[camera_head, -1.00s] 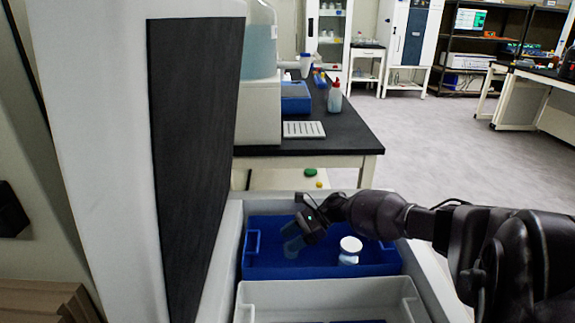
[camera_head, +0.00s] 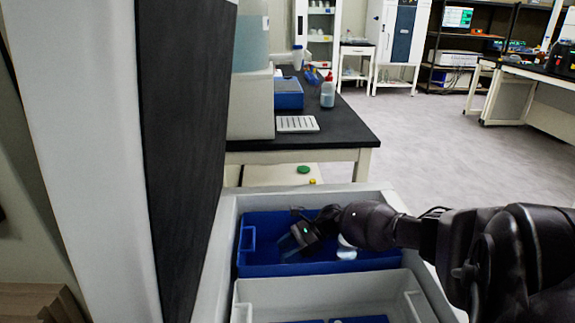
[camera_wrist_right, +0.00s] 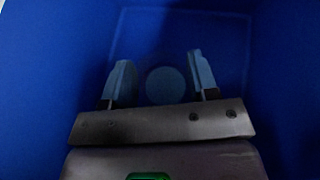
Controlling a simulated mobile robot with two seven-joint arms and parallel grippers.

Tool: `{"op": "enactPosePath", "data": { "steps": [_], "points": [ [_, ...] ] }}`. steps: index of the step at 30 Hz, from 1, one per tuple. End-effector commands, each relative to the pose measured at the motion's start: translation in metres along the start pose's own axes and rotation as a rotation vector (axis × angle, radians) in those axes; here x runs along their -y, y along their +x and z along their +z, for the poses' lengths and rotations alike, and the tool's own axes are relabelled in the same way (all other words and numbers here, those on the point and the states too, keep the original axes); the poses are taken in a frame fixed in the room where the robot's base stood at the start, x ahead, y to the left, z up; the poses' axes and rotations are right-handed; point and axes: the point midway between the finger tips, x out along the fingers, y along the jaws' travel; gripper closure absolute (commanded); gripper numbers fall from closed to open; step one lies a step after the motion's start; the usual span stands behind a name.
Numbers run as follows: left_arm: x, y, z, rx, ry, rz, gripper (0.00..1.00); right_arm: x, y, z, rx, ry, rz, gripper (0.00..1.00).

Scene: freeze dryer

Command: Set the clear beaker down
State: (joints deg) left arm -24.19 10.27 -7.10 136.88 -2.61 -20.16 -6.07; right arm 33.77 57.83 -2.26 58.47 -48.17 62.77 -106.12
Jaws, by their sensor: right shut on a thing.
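The clear beaker (camera_head: 288,245) is faint and see-through against the blue bin (camera_head: 262,268). My right gripper (camera_head: 296,238) is shut on it, low inside the bin's left part. In the right wrist view, the beaker's round outline (camera_wrist_right: 165,85) shows between the two blue-grey fingers of the right gripper (camera_wrist_right: 160,75), with blue bin surface behind. I cannot tell whether the beaker touches the bin floor. My left gripper is not in view.
A white bottle (camera_head: 346,253) stands in the blue bin right of the beaker, its top hidden by my right arm. A grey-white bin (camera_head: 262,290) sits in front. A tall white panel with a dark face (camera_head: 180,130) is close on the left. A black-topped bench (camera_head: 340,130) is behind.

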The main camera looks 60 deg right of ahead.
Motion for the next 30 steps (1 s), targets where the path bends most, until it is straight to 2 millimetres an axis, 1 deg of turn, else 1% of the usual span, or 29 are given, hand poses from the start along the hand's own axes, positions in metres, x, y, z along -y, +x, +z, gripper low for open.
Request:
{"op": "enactPosePath", "data": {
  "steps": [3,4,8,9,17,20,23,30],
  "points": [
    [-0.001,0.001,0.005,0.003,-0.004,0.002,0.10,-0.001,0.002,-0.005,-0.002,0.002,0.001,0.71],
    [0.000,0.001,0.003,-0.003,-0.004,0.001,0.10,-0.001,0.002,-0.004,-0.001,0.002,0.001,0.43],
    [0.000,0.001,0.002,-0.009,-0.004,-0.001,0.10,0.000,0.002,-0.003,0.000,0.001,0.000,0.23],
    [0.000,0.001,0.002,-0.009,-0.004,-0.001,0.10,0.000,0.001,-0.003,0.000,0.001,0.000,0.21],
    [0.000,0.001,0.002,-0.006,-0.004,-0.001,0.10,0.000,0.001,-0.002,0.000,0.000,0.000,0.21],
    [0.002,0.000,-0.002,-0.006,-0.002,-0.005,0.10,0.001,-0.001,0.003,0.002,-0.002,-0.001,0.21],
    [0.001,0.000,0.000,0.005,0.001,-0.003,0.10,0.000,-0.013,0.001,-0.001,0.000,-0.001,0.21],
    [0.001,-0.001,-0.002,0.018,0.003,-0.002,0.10,0.000,-0.059,0.001,-0.001,0.000,-0.002,0.21]
  ]
}}
